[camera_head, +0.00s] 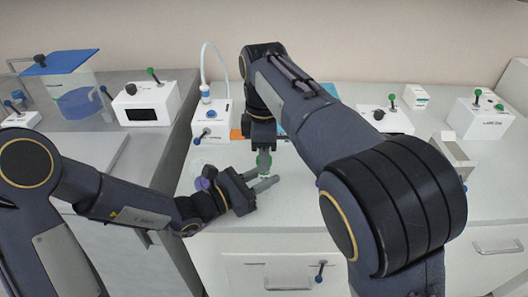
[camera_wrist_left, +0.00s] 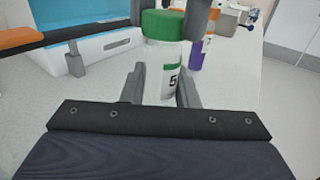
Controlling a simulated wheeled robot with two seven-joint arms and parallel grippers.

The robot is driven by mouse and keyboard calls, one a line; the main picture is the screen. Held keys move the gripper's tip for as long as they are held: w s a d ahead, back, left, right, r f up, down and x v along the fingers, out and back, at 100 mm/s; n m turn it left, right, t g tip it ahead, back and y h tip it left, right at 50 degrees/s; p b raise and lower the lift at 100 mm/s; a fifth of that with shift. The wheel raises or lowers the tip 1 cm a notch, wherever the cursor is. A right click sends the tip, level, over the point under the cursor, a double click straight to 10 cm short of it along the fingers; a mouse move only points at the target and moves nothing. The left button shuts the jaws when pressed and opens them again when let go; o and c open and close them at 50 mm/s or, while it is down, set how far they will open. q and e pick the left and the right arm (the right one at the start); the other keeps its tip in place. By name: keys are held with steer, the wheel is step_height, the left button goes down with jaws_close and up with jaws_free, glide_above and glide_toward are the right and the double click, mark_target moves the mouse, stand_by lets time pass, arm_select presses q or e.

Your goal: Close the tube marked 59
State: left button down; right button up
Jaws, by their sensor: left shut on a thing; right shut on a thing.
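The tube (camera_wrist_left: 162,75) is a white, upright tube with a green band and a black digit 5; any further digit is hidden or turned away. My left gripper (camera_wrist_left: 161,88) is shut on its body, with one finger at each side. In the head view, my left gripper (camera_head: 264,183) reaches it from the left. A green cap (camera_wrist_left: 163,25) is at the top of the tube; I cannot tell whether it is fully seated.
A purple-marked tube (camera_wrist_left: 196,55) stands close behind, partly hidden. A blue box (camera_wrist_left: 105,45) and an orange-and-black bar (camera_wrist_left: 30,38) are at the left of the wrist view. A white device with a hose (camera_head: 212,122) stands behind my grippers. The counter's front right (camera_head: 290,205) is clear.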

steer(key=m, duration=0.6)
steer(key=shift+c, duration=0.4)
steer(key=m, duration=1.6)
steer(key=o, duration=1.2)
steer(key=shift+r, duration=0.1)
step_height(320, 180, up, 12)
steer(key=shift+f, duration=0.1)
